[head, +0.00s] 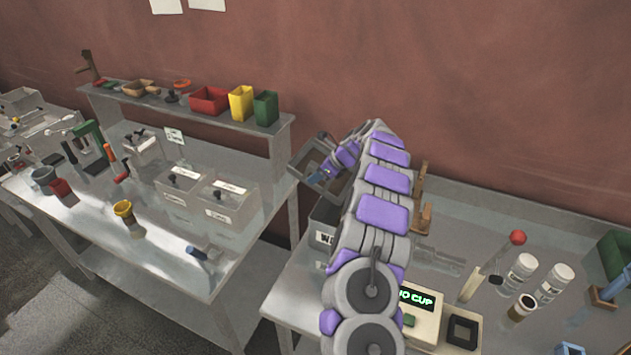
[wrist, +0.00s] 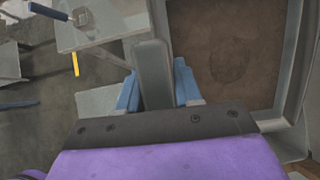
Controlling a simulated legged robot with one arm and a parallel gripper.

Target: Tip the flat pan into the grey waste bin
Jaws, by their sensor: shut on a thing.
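My gripper (head: 327,171) is at the far end of my arm, and its blue fingers are shut on the grey handle of the flat pan (head: 302,180). In the wrist view the gripper (wrist: 157,92) has one finger on each side of the handle, with the pan (wrist: 292,60) to the right. The pan's inside looks brown with a faint darker round patch; I cannot tell how much powder it holds. The grey waste bin (head: 323,218) stands below the pan in the head view, its label partly hidden by my arm. The pan hangs over the bin, seemingly slightly tilted.
A scale reading "NO CUP" (head: 415,298) sits in front at the right, with several jars (head: 522,270) beyond it. A wooden stand (head: 424,200) is behind my arm. A gap separates the benches.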

